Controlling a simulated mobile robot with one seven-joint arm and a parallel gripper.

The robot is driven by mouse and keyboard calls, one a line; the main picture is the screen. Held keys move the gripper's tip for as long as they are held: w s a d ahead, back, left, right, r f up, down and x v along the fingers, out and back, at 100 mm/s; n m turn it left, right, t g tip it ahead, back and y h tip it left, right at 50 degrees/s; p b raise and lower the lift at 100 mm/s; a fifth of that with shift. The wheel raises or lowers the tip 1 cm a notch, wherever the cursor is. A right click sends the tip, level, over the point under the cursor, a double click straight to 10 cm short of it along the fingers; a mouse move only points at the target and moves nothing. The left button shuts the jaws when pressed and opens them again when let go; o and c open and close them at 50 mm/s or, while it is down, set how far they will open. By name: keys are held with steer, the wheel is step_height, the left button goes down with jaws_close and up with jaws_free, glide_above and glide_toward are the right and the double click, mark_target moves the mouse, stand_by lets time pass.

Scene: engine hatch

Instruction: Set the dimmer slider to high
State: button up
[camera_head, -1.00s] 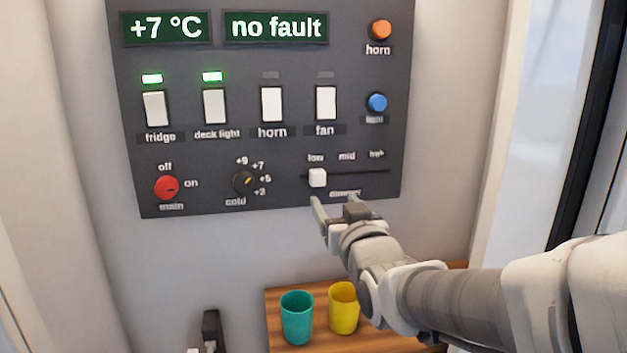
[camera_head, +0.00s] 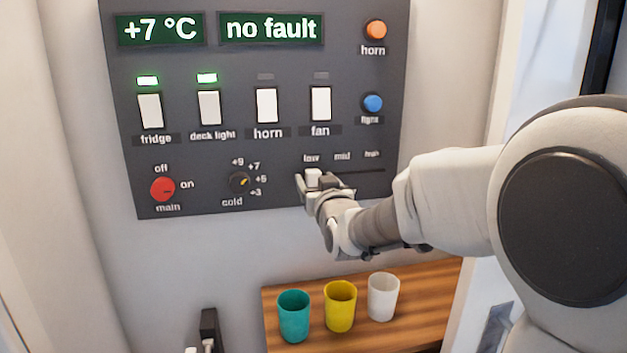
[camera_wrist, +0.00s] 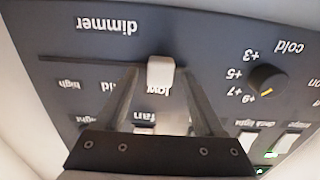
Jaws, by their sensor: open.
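The dimmer slider's white knob (camera_head: 312,175) sits at the low end of its dark horizontal track (camera_head: 365,171), under the "low" label. In the wrist view, which shows the panel upside down, the knob (camera_wrist: 160,72) is beneath the "dimmer" label. My gripper (camera_head: 314,182) is open at the knob, with one finger on each side of it. In the wrist view my gripper (camera_wrist: 157,75) straddles the knob, with a gap showing beside it. Whether a finger touches the knob, I cannot tell.
The cold dial (camera_head: 239,181) and red main knob (camera_head: 163,189) are left of the slider. White rocker switches, including fan (camera_head: 321,104), are above. Teal (camera_head: 293,316), yellow (camera_head: 340,306) and white (camera_head: 383,297) cups stand on a wooden shelf (camera_head: 425,304) below.

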steer(key=shift+c, duration=0.3)
jaws_close()
stand_by(1.2)
